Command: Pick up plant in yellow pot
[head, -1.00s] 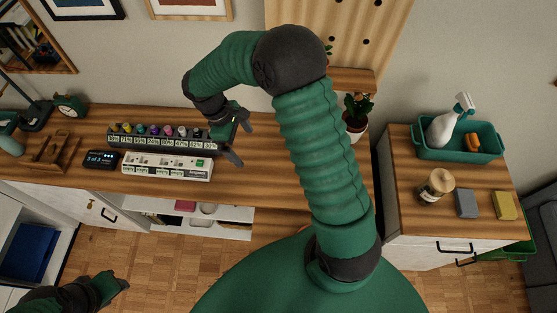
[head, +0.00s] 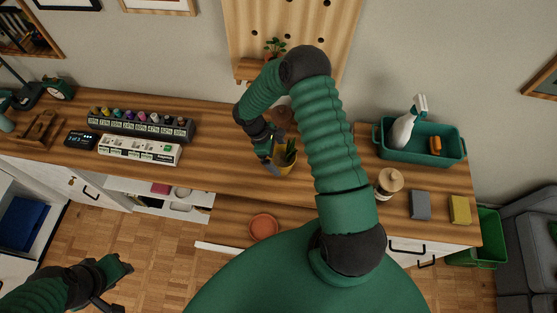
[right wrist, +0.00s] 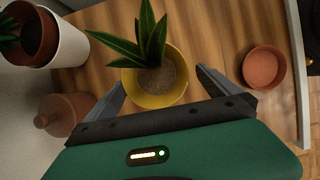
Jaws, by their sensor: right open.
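The plant in the yellow pot (head: 287,168) stands upright on the wooden desk, partly covered by my right gripper in the head view. In the right wrist view, the yellow pot (right wrist: 158,94) holds long green leaves and brown soil. My right gripper (head: 274,160) is open, with one finger on each side of the pot; whether they touch it is unclear. Its fingers also show in the right wrist view (right wrist: 161,78). My left gripper (head: 116,272) is low at the left, over the floor, away from the pot; its jaw opening is not clear.
A terracotta saucer (right wrist: 265,67) lies right of the pot in the right wrist view.

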